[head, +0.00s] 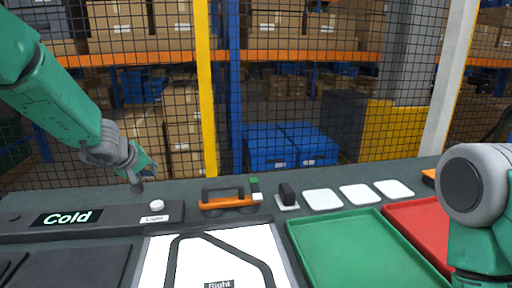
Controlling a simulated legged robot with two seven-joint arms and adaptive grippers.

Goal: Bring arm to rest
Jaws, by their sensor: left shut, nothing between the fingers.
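My left arm comes in from the upper left. Its gripper (137,178) is shut and empty, pointing down above the dark bench near the white button (157,207) labelled "Light".
A "Cold" panel (110,216) lies at left. An orange-handled tool (228,201) and a dark switch (287,194) stand mid-bench. White pads (359,194), a green tray (358,249) and a red tray (424,224) lie right. A mesh fence (275,100) stands behind.

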